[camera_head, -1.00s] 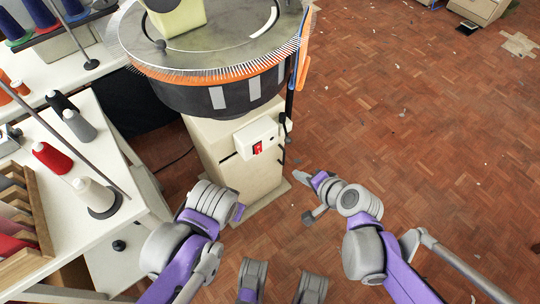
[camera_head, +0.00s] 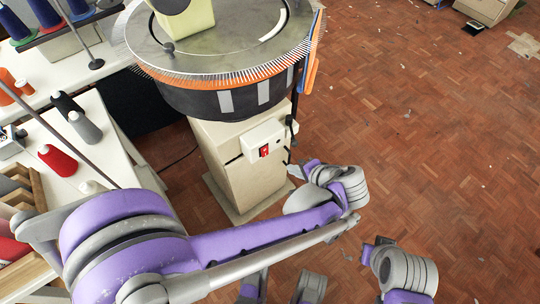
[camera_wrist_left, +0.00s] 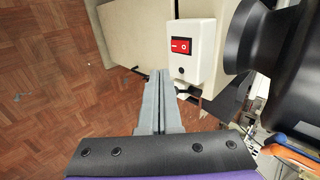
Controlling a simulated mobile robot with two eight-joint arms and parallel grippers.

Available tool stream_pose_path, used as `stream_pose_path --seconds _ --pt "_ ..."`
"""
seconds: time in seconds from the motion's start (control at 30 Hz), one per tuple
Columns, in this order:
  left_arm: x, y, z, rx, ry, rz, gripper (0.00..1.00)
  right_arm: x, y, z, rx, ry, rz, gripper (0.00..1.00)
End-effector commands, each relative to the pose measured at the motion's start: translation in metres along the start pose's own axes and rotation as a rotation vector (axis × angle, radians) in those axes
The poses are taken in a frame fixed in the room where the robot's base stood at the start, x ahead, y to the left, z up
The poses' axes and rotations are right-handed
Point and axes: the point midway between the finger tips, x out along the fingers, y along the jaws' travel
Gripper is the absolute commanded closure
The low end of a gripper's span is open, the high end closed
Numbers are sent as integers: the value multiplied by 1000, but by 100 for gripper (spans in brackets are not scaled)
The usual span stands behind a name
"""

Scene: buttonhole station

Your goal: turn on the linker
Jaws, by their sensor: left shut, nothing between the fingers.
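The linker (camera_head: 230,95) is a round machine with a ring of points and an orange rim, standing on a cream pedestal. Its red rocker switch (camera_head: 264,151) sits on a white box (camera_head: 258,138) on the pedestal. In the left wrist view the switch (camera_wrist_left: 181,46) is near the top, above and to the right of my left gripper's tips. My left gripper (camera_wrist_left: 160,76) is shut and empty, apart from the switch. In the head view it (camera_head: 296,170) is just right of and below the box. My right gripper (camera_head: 368,250) is at lower right; its fingers are too small to judge.
A white table (camera_head: 95,118) on the left holds thread cones, including a red cone (camera_head: 58,160) and a grey cone (camera_head: 85,127). Dark cables hang beside the switch box. The parquet floor (camera_head: 430,130) on the right is mostly open.

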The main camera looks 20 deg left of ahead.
Motion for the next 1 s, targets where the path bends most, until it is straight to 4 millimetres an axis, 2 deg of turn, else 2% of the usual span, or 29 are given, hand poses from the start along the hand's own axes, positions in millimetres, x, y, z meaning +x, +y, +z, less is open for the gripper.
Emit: stream_pose_path --seconds 0.23,0.37,0.47,0.87,1.0 --pt "1 0 0 -1 -1 2 100 0 0 0 1 1 -2 100" --pt "8 0 1 -1 -2 2 100 3 -1 1 2 0 -2 100" --pt "23 1 1 -3 -3 2 100 8 -1 2 2 -2 -2 100" --pt "107 2 1 -3 -4 3 100 37 -1 10 2 -11 -3 100" --pt "121 -15 2 -3 -4 2 100 40 -1 11 2 -12 -3 100"
